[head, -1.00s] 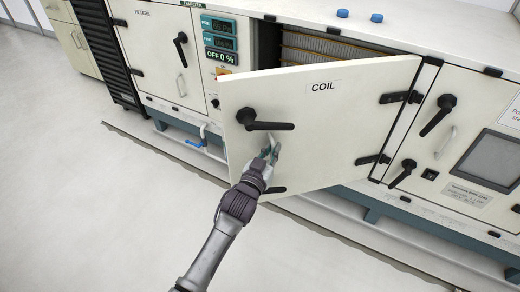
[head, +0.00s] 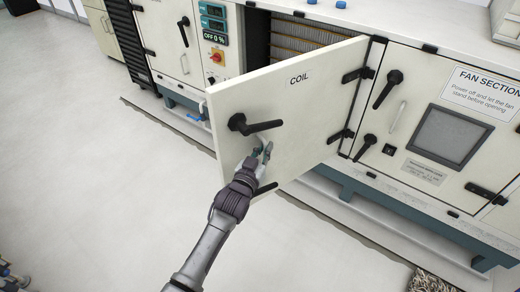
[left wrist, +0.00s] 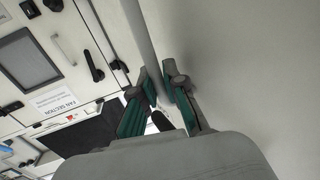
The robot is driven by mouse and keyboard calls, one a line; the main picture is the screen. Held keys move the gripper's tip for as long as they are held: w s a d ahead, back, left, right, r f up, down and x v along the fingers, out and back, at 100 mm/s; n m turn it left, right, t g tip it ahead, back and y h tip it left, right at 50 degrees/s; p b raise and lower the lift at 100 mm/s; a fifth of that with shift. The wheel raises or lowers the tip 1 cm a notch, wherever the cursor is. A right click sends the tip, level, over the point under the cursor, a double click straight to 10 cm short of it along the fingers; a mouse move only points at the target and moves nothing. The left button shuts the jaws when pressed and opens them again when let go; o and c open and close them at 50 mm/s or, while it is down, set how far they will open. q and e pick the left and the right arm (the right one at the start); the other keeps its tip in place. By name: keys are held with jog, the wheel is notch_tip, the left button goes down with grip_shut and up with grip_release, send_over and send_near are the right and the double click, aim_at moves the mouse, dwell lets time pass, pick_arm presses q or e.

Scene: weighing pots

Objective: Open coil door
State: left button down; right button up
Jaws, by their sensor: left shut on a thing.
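The coil door (head: 310,110) is a cream panel marked COIL. It stands partly open, swung out on black hinges at its right edge. Finned coil (head: 310,45) shows through the gap above it. Black latch levers (head: 262,127) are on the door face. My left gripper (head: 262,152) is at the door face below the upper lever, shut on the pale door handle. In the left wrist view the green-padded fingers of my left gripper (left wrist: 165,85) are around the handle bar (left wrist: 143,40). The grip partly hides the handle. My right gripper is not in view.
The filter section (head: 160,40) and a control panel (head: 213,35) are at the left. Open grey floor (head: 110,200) lies in front. A mottled thing (head: 430,282) is at the bottom right.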

pick_arm(q)
jog(key=shift+s+d+r, duration=0.15)
jog(key=shift+d, duration=0.05)
jog(key=c, duration=1.2)
grip_release()
jog(key=v, duration=1.2)
